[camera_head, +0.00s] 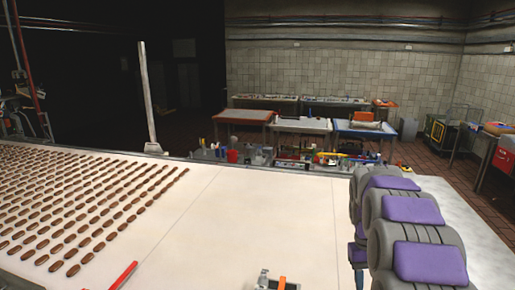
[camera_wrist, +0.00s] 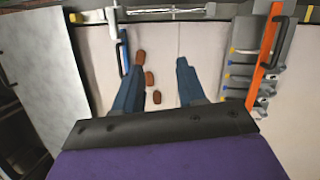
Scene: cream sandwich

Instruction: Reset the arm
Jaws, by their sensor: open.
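My gripper (camera_wrist: 160,80) shows in the wrist view, with its two dark blue fingers spread apart. The fingers hang over a pale surface (camera_wrist: 210,42), on which a few brown oblong pieces (camera_wrist: 150,78) lie, close to the left finger. In the head view my grey and purple arm is at the right, over the edge of a long white table (camera_head: 235,225). The gripper's fingers do not show clearly there.
Many brown oblong pieces (camera_head: 70,205) lie in rows on the table's left. A red bar (camera_head: 124,274) lies near the front. The table's middle is clear. Cluttered items (camera_head: 300,158) stand beyond its far edge. An orange-and-grey fixture (camera_wrist: 268,55) is at the wrist view's right.

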